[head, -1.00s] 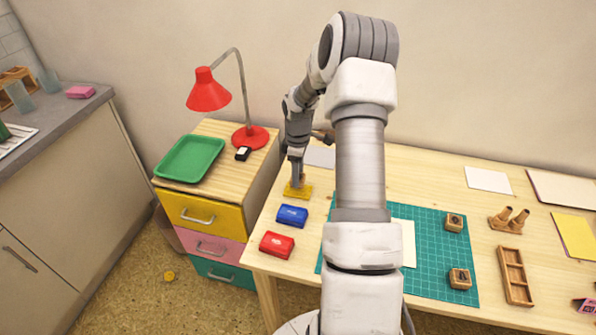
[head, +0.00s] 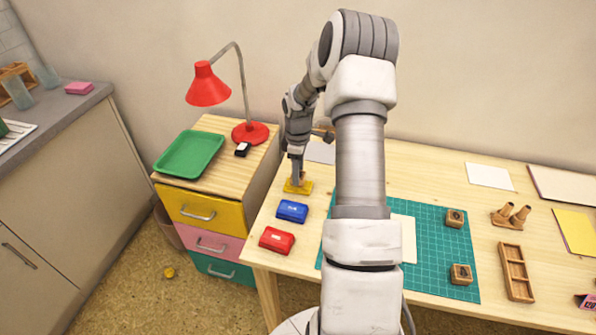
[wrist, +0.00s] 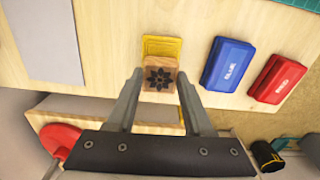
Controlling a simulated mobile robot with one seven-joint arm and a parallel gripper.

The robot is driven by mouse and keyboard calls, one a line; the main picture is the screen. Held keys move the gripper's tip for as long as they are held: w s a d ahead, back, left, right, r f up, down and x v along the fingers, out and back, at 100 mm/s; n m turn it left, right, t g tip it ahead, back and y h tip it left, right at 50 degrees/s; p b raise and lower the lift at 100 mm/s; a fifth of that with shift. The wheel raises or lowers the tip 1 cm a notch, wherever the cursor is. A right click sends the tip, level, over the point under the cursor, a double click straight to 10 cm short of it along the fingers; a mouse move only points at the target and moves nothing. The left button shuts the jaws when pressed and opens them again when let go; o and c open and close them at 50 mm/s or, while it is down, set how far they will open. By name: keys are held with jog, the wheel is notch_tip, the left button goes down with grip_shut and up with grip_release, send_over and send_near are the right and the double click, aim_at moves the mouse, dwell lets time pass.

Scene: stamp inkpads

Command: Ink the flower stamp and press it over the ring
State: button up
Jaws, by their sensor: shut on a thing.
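My gripper (wrist: 157,80) is shut on the flower stamp (wrist: 159,77), a small wooden block with a dark flower mark on its upper face. In the wrist view the stamp covers the near part of the yellow inkpad (wrist: 161,46). In the head view my gripper (head: 297,174) points down at the yellow inkpad (head: 298,187). I cannot tell whether the stamp touches the pad. A pale sheet (head: 409,240) lies on the green mat (head: 432,256), partly hidden by my arm. No ring shows.
The blue inkpad (head: 292,211) and red inkpad (head: 276,240) lie near the table's left edge. Two wooden stamps (head: 455,217) (head: 461,275) stand on the mat's right side. A wooden tray (head: 516,273) is further right. A red lamp (head: 208,85) stands on the drawer unit.

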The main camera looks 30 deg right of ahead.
jog(key=shift+f, duration=0.55)
dwell(1.1)
jog(key=shift+r, duration=0.15)
jog(key=shift+r+p, duration=0.3)
jog(key=shift+r, duration=0.2)
jog(key=shift+r+p, duration=1.95)
jog(key=shift+r, duration=0.85)
